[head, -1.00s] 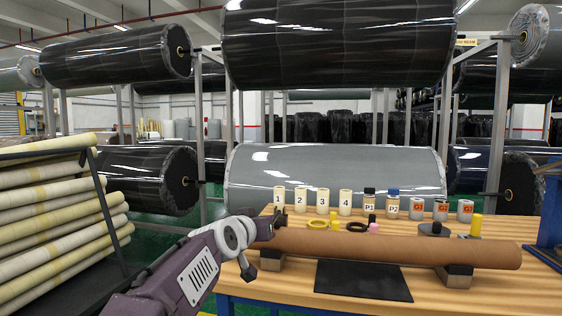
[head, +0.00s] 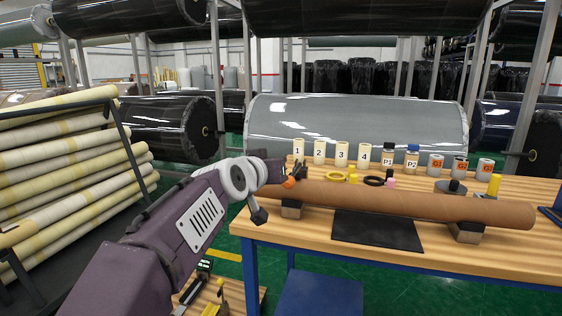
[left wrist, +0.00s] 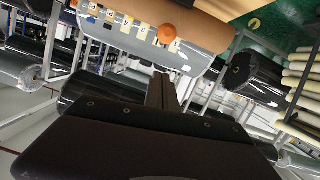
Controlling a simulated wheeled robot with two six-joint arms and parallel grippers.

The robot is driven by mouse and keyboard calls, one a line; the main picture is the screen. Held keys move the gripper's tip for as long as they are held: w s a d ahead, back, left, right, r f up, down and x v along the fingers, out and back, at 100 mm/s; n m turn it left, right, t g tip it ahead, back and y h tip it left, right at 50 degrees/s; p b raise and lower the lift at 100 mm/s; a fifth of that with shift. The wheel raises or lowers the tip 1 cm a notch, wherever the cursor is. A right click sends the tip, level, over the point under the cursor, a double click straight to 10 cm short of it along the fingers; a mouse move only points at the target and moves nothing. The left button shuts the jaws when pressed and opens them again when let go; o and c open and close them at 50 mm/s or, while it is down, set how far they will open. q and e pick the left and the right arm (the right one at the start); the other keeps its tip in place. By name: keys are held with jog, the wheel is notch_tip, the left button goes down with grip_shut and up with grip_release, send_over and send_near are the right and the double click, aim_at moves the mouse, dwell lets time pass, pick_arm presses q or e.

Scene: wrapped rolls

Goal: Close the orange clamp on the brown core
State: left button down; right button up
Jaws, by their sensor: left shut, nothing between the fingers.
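The brown core (head: 410,204) is a long tube lying across two dark blocks on the wooden table. The orange clamp (head: 288,183) shows as a small rounded orange piece at the core's left part; in the left wrist view (left wrist: 167,32) it appears against the core (left wrist: 212,28). I cannot tell whether the clamp is open or closed. My left gripper (head: 298,172) is shut and empty, just above the clamp in the head view. Its joined fingers (left wrist: 162,90) point toward the clamp in the left wrist view. Contact cannot be judged. My right gripper is out of view.
Behind the core stand several numbered cream cylinders (head: 320,152), lidded jars (head: 388,155) and grey cylinders (head: 460,166). A yellow ring (head: 335,177) and black ring (head: 373,181) lie nearby. A black mat (head: 376,231) lies in front. A rack of pale rolls (head: 70,175) stands left.

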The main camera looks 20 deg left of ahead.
pick_arm(q)
jog(key=v, duration=0.4)
jog(key=shift+s, duration=0.2)
